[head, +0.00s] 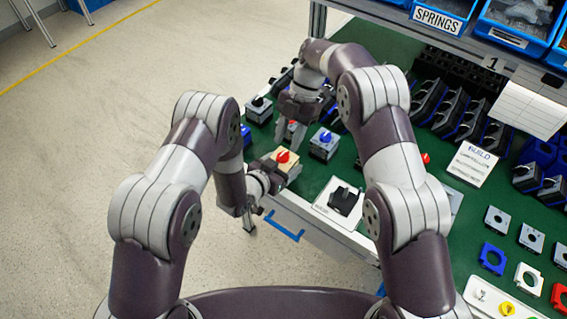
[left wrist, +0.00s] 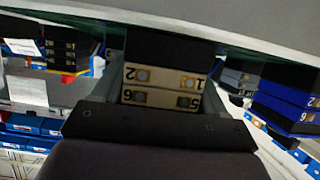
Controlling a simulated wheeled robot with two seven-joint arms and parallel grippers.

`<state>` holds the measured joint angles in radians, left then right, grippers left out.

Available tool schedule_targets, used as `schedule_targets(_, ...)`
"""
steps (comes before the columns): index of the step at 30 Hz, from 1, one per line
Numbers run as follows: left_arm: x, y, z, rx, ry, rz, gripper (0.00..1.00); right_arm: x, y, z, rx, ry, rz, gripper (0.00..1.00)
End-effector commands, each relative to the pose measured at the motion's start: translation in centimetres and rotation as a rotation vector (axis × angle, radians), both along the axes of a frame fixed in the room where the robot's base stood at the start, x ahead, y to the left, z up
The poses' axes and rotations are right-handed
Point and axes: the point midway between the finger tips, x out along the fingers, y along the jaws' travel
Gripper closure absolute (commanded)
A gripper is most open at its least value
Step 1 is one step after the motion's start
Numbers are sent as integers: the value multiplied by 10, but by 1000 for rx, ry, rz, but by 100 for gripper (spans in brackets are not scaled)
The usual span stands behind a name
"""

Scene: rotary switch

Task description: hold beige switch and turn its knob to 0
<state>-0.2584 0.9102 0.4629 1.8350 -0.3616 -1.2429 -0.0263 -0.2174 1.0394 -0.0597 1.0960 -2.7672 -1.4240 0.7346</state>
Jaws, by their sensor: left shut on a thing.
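The beige switch (head: 291,170) with a red knob (head: 283,157) is at the near edge of the green bench. My left gripper (head: 275,172) is shut on its sides. In the left wrist view the beige body (left wrist: 162,97) sits between the two fingers, with printed terminal numbers on it; its knob is hidden there. I cannot read the knob's setting. My right gripper (head: 290,140) points down, apart from the red knob and just above and behind it. Its fingers are spread with a gap between them and nothing visibly held.
A grey switch with a blue knob (head: 324,143) stands right of my right gripper. A black-knobbed switch (head: 259,109) stands behind on the left. A black part on a white plate (head: 343,201) lies to the right. Blue bins (head: 515,25) line the back.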

Motion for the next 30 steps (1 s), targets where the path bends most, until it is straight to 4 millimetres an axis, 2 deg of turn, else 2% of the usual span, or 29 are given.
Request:
schedule_targets(4,0,0,0,0,0,1,66,0,0,1,0,-1,0,62)
schedule_targets(5,0,0,0,0,1,1,18,0,0,1,0,-1,0,62)
schedule_targets(6,0,0,0,0,1,1,5,1,0,1,0,-3,-1,62)
schedule_targets(7,0,0,0,0,1,1,0,1,0,1,0,-3,-1,62)
schedule_targets(14,-1,1,0,1,2,1,0,1,0,1,1,-3,-1,62)
schedule_targets(17,-10,8,5,1,2,2,0,1,0,1,1,-4,-1,62)
schedule_targets(24,-57,43,29,1,3,4,0,1,0,1,1,-4,-1,62)
schedule_targets(30,-84,62,43,1,2,4,0,1,0,1,1,-4,-1,62)
